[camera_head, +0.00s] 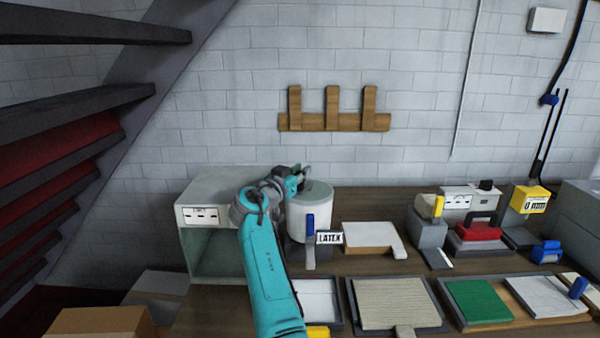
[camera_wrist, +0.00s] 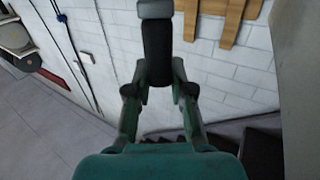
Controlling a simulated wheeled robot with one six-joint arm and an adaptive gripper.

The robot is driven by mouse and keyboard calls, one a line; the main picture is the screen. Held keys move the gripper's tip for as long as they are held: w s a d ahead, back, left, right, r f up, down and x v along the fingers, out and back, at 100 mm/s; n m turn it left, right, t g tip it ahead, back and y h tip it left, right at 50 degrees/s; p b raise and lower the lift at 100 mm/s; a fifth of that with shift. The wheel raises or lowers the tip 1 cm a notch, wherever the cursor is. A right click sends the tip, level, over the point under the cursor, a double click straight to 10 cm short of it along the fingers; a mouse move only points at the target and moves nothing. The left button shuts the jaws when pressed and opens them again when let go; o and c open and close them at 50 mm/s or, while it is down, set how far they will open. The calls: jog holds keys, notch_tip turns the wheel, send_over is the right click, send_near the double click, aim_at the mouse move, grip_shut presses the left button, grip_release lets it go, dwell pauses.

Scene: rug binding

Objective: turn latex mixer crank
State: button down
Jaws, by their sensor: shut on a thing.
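The latex mixer (camera_head: 309,220) is a pale cylindrical pot with a grey-green top on the bench, with a LATEX sign (camera_head: 329,238) in front of it. My gripper (camera_head: 300,172) is over the left back of the pot's top. In the wrist view my gripper (camera_wrist: 160,68) has its two fingers closed on the sides of a dark upright grip with a grey end, which I take as the crank handle (camera_wrist: 157,36). In the head view the crank is mostly hidden behind my gripper and wrist.
An open-fronted grey cabinet (camera_head: 205,215) stands left of the pot. A white board (camera_head: 370,236) lies to the right. Shallow trays (camera_head: 400,324) line the front. A wooden rack (camera_head: 335,122) hangs on the wall behind.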

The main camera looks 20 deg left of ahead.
jog(key=c, duration=1)
grip_release()
jog(key=shift+f, duration=0.1)
notch_tip(320, 180, up, 10)
